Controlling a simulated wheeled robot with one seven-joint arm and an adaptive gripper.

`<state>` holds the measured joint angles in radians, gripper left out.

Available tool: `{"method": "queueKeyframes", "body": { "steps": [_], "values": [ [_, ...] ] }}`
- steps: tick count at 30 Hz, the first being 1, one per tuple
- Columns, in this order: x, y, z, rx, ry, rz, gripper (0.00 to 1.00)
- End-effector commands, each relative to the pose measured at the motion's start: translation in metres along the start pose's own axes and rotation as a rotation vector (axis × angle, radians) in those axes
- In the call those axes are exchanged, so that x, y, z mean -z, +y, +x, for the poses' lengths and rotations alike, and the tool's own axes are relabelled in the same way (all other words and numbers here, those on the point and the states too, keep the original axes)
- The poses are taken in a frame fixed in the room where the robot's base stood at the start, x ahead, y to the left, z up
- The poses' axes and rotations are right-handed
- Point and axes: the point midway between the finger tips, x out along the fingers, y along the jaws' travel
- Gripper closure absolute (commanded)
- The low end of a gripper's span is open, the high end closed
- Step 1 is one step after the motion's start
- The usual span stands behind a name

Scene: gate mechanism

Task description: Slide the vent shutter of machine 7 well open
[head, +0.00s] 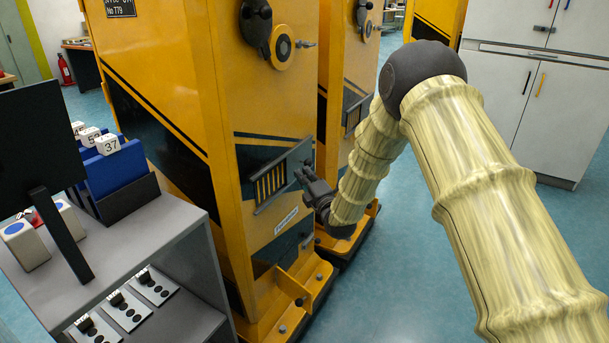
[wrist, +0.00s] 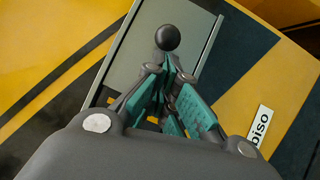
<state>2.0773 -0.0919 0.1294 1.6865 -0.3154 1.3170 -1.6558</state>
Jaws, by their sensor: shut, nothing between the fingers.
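The vent shutter is a grey panel (head: 297,158) on the front of the near yellow machine (head: 232,100). Slats of the vent (head: 270,186) show to the left of the panel. My gripper (head: 303,178) is in front of the panel's right part, its fingers shut and empty. In the wrist view the grey panel (wrist: 150,50) lies beyond the fingers, and its round black knob (wrist: 168,38) stands just past the fingertips (wrist: 171,70). I cannot tell whether they touch the knob.
A second yellow machine (head: 345,70) stands close behind on the right. A grey shelf unit (head: 150,240) with blue bins is at the left. A yellow foot bracket (head: 300,290) juts out below the vent. Teal floor (head: 400,280) is free in front.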

Motion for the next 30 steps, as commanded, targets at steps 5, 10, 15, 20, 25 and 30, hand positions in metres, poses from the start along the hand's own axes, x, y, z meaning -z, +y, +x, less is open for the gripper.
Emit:
{"method": "queueKeyframes", "body": {
  "steps": [5, 10, 15, 20, 25, 30],
  "values": [
    [0.017, -0.003, -0.016, 0.003, 0.001, -0.001, 1.00],
    [0.020, -0.002, -0.047, 0.003, 0.004, -0.001, 1.00],
    [0.025, -0.002, -0.075, 0.003, 0.010, 0.001, 1.00],
    [0.024, -0.002, -0.097, 0.002, 0.009, 0.001, 1.00],
    [0.023, -0.003, -0.110, 0.003, 0.008, 0.002, 1.00],
    [0.020, -0.028, -0.130, 0.075, -0.013, 0.083, 1.00]
  ]
}}
